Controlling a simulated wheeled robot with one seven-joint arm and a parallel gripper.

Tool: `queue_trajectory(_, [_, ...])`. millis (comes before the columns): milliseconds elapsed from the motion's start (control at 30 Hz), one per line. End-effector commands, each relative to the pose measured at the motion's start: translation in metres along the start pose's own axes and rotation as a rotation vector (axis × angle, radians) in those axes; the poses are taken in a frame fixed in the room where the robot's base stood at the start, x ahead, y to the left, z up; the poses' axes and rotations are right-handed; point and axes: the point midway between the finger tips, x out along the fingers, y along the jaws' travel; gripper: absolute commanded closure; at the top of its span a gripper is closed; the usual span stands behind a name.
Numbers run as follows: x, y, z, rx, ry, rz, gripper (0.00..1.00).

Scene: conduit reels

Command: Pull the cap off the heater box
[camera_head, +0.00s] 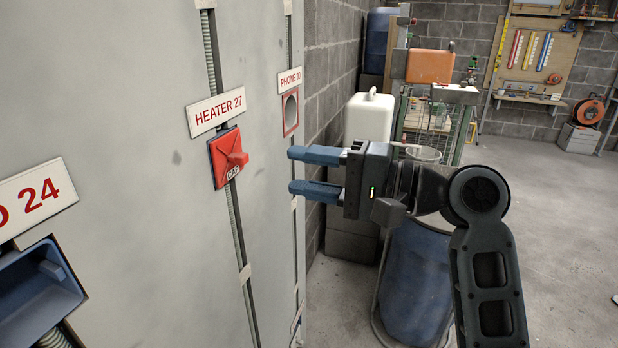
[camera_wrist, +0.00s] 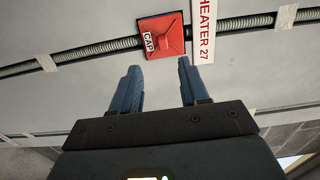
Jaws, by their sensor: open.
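The red cap (camera_head: 228,158) sits on the heater box on the grey wall panel, under the white HEATER 27 label (camera_head: 215,111). It has a protruding grip and a small CAP tag. In the wrist view the cap (camera_wrist: 162,34) lies beyond the fingertips, with the HEATER 27 label (camera_wrist: 203,32) beside it. My gripper (camera_head: 290,170) is open and empty, to the right of the cap in the head view and apart from it. In the wrist view my gripper (camera_wrist: 159,65) has its two blue fingers spread, pointing toward the wall near the cap. The box behind the cap is mostly hidden.
A PHONE 30 box (camera_head: 291,113) with a round opening is right of the heater box. A blue open box (camera_head: 40,290) is at lower left. Conduit (camera_head: 240,230) runs down the wall. A blue barrel (camera_head: 415,285) and white container (camera_head: 369,118) stand behind my arm.

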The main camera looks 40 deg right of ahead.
Motion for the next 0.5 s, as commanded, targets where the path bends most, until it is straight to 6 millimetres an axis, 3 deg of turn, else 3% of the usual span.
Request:
queue_trajectory(233, [0.011,-0.004,0.000,0.003,-0.016,-0.005,0.55])
queue_trajectory(500, [0.039,-0.004,0.001,0.003,-0.015,-0.005,0.55])
